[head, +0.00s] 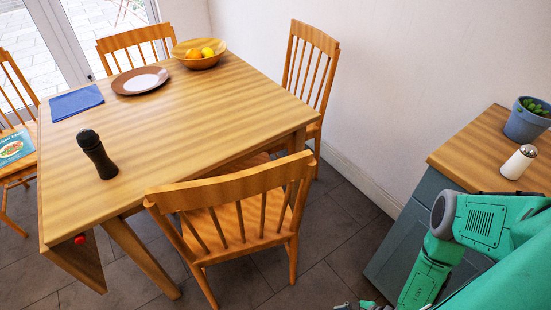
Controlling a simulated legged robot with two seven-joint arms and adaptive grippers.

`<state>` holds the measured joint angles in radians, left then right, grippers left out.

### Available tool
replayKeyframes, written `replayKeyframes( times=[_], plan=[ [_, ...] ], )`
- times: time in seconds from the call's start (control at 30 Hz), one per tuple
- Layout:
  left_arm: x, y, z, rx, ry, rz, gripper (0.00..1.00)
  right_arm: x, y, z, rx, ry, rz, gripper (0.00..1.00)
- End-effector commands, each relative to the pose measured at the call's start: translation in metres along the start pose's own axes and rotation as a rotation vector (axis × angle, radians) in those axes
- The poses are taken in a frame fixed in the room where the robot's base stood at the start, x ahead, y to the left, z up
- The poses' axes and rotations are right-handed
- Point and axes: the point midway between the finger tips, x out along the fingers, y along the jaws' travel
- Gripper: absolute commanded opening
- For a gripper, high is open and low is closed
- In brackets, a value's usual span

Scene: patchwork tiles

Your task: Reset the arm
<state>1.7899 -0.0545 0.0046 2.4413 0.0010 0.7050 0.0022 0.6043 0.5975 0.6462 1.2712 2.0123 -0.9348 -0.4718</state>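My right arm (433,262) is green and comes in from the right edge, bent at a dark-capped joint. Its forearm points down beside the grey cabinet. A small part of what looks like my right gripper (362,305) shows at the bottom edge, low over the floor. The rest is cut off, so I cannot see its fingers or whether it holds anything. My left arm and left gripper are not in view.
A wooden table (190,115) holds a pepper mill (97,154), blue napkin (76,102), plate (140,80) and fruit bowl (199,54). A chair (235,215) stands in front. The cabinet (415,235) near my arm bears a salt shaker (519,162) and potted plant (527,121).

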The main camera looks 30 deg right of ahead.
Motion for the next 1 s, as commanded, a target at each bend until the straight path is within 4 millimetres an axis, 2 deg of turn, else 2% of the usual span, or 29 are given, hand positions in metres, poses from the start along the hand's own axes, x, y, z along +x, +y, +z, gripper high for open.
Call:
replayKeyframes(
  times=[0.27, 0.43, 0.53, 0.6, 0.63, 0.67, 0.73, 0.83, 0.9, 1.0],
  plan=[
    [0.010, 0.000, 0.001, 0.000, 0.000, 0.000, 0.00, 0.018, 0.070, 0.028, -0.072, 0.011, 0.254, 0.00],
    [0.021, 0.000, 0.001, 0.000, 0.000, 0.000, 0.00, 0.017, 0.137, 0.050, -0.201, 0.044, 0.524, 0.00],
    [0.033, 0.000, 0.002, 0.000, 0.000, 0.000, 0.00, -0.002, 0.187, 0.060, -0.389, 0.095, 0.776, 0.00],
    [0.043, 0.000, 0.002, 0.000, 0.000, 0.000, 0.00, -0.028, 0.209, 0.056, -0.595, 0.156, 0.960, 0.00],
    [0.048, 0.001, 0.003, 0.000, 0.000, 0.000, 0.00, -0.040, 0.211, 0.053, -0.697, 0.188, 1.028, 0.00],
    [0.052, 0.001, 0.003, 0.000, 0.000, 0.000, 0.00, -0.052, 0.210, 0.049, -0.805, 0.219, 1.088, 0.00],
    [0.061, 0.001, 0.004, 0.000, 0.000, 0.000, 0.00, -0.075, 0.193, 0.040, -1.070, 0.293, 1.189, 0.00],
    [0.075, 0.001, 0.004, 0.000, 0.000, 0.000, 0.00, -0.097, 0.147, 0.039, -1.471, 0.387, 1.244, 0.00],
    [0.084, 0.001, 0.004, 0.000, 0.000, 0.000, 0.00, -0.104, 0.109, 0.051, -1.746, 0.431, 1.223, 0.00],
    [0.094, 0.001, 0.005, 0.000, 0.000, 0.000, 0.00, -0.109, 0.067, 0.079, -2.073, 0.453, 1.141, 0.00]
  ],
)
